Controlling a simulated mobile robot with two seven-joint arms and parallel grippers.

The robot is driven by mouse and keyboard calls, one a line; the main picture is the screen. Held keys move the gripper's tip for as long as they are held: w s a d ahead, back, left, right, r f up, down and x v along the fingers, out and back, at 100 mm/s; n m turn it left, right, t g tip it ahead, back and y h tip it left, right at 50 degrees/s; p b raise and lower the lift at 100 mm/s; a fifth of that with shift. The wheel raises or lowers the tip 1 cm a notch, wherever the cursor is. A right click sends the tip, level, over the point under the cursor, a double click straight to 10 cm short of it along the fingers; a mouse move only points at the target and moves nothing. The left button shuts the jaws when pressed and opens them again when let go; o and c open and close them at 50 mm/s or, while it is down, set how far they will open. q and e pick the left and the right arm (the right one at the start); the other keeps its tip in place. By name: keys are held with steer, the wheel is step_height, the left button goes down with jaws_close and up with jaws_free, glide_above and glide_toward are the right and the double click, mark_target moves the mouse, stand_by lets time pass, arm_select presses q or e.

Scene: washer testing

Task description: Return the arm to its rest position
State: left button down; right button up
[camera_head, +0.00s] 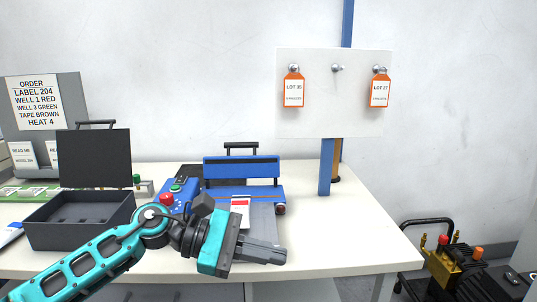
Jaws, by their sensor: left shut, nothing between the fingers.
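My left arm (95,262) comes in from the lower left in teal and black. Its gripper (284,255) is shut and empty, pointing right over the front part of the white table. It appears in front of a blue and grey machine (241,167) and hides part of its lower front. A white and red tag or card (240,207) shows just above the gripper. My right gripper is not in view.
An open dark case (62,236) stands at the left by a blue control box with a red button (166,199). A white board (335,118) with orange lot tags rises behind. The right part of the white table (345,235) is clear. A yellow-black machine (458,268) stands beyond it.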

arm_select(q)
steer(key=s+a+f+m+t+y+p, duration=0.1)
steer(key=a+f+m+t+y+p, duration=0.2)
steer(key=m+t, duration=0.9)
steer(key=a+f+m+t+y+p, duration=0.1)
steer(key=a+f+m+t+y, duration=0.35)
steer(key=m, duration=1.35)
steer(key=s+a+f+n+g+y+p, duration=0.1)
steer(key=s+a+f+n+g+y, duration=0.1)
steer(key=s+a+f+n, duration=0.3)
steer(key=s+a+f+n+g+y+p, duration=0.1)
steer(key=s+a+f+n+g+y, duration=0.2)
steer(key=s+f+n, duration=0.6)
step_height(320, 180, down, 3)
steer(key=shift+s+a+r+n+y, duration=0.2)
steer(key=shift+s+a+n+y, duration=0.15)
steer(key=shift+a+n, duration=0.6)
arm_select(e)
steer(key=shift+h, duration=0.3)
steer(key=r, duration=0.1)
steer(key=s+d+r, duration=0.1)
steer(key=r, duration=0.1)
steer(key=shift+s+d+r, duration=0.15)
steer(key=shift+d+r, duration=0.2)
arm_select(q)
steer(key=shift+a, duration=0.15)
